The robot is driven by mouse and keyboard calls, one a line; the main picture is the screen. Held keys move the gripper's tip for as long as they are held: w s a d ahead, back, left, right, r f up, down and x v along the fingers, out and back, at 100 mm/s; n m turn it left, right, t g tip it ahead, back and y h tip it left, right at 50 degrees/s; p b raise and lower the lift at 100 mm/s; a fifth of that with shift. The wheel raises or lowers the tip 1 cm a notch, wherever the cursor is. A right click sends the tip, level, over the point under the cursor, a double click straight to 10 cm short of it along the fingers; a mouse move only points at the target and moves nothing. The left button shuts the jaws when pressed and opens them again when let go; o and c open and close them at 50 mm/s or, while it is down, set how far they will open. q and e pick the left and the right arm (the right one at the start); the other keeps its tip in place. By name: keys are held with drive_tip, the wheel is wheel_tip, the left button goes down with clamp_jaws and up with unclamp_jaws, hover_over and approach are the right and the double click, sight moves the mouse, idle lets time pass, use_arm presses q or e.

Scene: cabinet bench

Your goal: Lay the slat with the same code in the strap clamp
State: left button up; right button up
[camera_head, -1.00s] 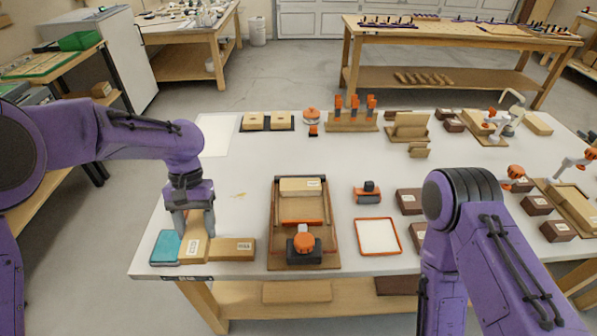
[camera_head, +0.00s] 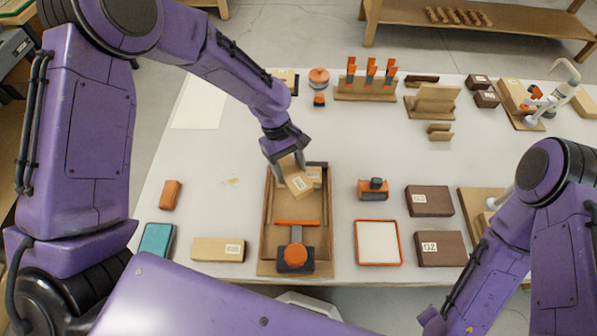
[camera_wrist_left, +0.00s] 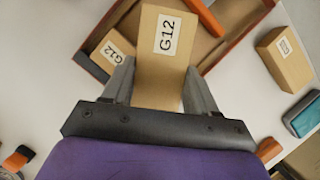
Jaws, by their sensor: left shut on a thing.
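My left gripper (camera_head: 288,162) is shut on a light wooden slat (camera_head: 299,184), which it holds tilted over the back of the strap clamp (camera_head: 268,225). In the left wrist view the held slat (camera_wrist_left: 163,75) reads G12 and sits between both fingers of the gripper (camera_wrist_left: 152,88). Another light slat (camera_head: 315,174) lies in the clamp's back end, partly hidden; its label also reads G12 in the wrist view (camera_wrist_left: 112,52). An orange bar (camera_head: 297,222) crosses the clamp, with an orange knob (camera_head: 296,255) at its front. The right arm shows, but its gripper does not.
To the right are an orange-rimmed white tray (camera_head: 378,243), an orange-and-black tool (camera_head: 373,189) and dark labelled blocks (camera_head: 430,201).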

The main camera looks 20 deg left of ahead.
sight(294, 190)
use_arm(q)
drive_tip(key=s+d+n+t+p, duration=0.1)
drive_tip(key=n, duration=0.2)
drive_tip(key=s+n+t+p, duration=0.1)
drive_tip(key=n, duration=0.1)
drive_tip(key=s+d+n+t+h+p, duration=0.1)
drive_tip(key=s+n, duration=0.1)
drive_tip(key=n, duration=0.1)
drive_tip(key=shift+d+r+n+p, duration=0.1)
drive_tip(key=shift+d+n+p, duration=0.2)
drive_tip(key=shift+d+p, duration=0.1)
drive_tip(key=shift+s+d+n+t+p, duration=0.15)
drive_tip(key=shift+s+n+t, duration=0.1)
drive_tip(key=shift+n, duration=0.3)
drive_tip(key=shift+s+n+t+p, duration=0.15)
drive_tip(key=shift+n+t, duration=0.1)
drive_tip(key=shift+n, duration=0.3)
use_arm(e)
wheel_tip(294, 190, up, 6)
use_arm(q)
drive_tip(key=shift+f, duration=0.25)
drive_tip(key=shift+s+f+b, duration=0.1)
drive_tip(key=shift+f+b, duration=0.35)
drive_tip(key=shift+b, duration=0.2)
wheel_tip(294, 190, down, 4)
drive_tip(key=b, duration=0.4)
drive_tip(key=shift+r, duration=0.1)
use_arm(e)
wheel_tip(294, 190, down, 6)
drive_tip(key=shift+s+r, duration=0.1)
